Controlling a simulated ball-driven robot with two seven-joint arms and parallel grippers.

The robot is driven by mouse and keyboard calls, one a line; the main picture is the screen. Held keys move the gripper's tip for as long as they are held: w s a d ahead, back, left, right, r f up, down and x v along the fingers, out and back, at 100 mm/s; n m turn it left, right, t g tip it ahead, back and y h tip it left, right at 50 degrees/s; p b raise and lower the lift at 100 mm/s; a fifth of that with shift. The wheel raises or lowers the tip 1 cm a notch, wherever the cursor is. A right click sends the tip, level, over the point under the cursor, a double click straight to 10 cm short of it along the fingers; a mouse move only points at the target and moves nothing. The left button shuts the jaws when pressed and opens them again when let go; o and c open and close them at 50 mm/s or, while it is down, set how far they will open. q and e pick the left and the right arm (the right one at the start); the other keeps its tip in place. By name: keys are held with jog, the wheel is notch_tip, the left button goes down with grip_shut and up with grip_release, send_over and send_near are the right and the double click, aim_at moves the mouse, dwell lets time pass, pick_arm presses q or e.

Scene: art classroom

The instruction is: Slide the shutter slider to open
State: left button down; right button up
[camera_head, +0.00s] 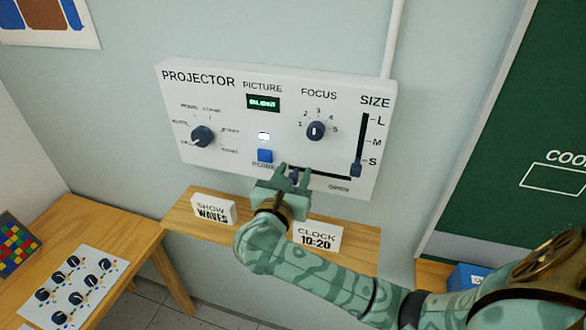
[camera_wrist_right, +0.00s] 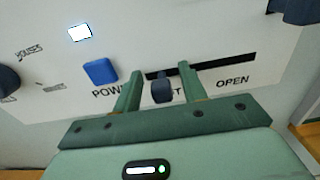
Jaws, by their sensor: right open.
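The projector panel (camera_head: 225,96) is a white box on the wall. Along its bottom runs the horizontal shutter slot (camera_head: 330,176), with OPEN printed under its right end; it also shows in the wrist view (camera_wrist_right: 225,63). The dark blue shutter slider knob (camera_wrist_right: 162,91) sits toward the left end of the slot. My right gripper (camera_head: 294,170) is at the panel, open, with one finger on each side of the knob; in the wrist view (camera_wrist_right: 160,72) gaps show between knob and fingers. The label under the slot's left end is mostly hidden. My left gripper is out of view.
A blue power button (camera_head: 265,155) is just left of the gripper. The vertical size slider (camera_head: 356,167) is to the right. A wooden shelf (camera_head: 178,223) below holds a SHOW WAVES card (camera_head: 213,209) and a CLOCK 10:20 card (camera_head: 318,236), close to my arm.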

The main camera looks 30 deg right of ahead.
aim_at(345, 174)
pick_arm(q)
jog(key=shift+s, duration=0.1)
pick_arm(e)
jog(key=shift+s+a, duration=0.1)
jog(key=shift+s, duration=0.05)
jog(key=shift+c, duration=0.3)
grip_shut()
jog(key=s+d, duration=0.3)
jog(key=s, duration=0.1)
jog(key=s+d, duration=0.3)
jog(key=shift+s+d, duration=0.35)
jog(key=shift+s, duration=0.05)
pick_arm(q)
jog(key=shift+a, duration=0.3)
pick_arm(e)
jog(key=shift+w+a, duration=0.1)
jog(key=shift+o, duration=0.3)
grip_release()
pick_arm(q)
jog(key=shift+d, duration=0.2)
pick_arm(e)
jog(key=shift+s+d, duration=0.2)
jog(key=shift+d, duration=0.05)
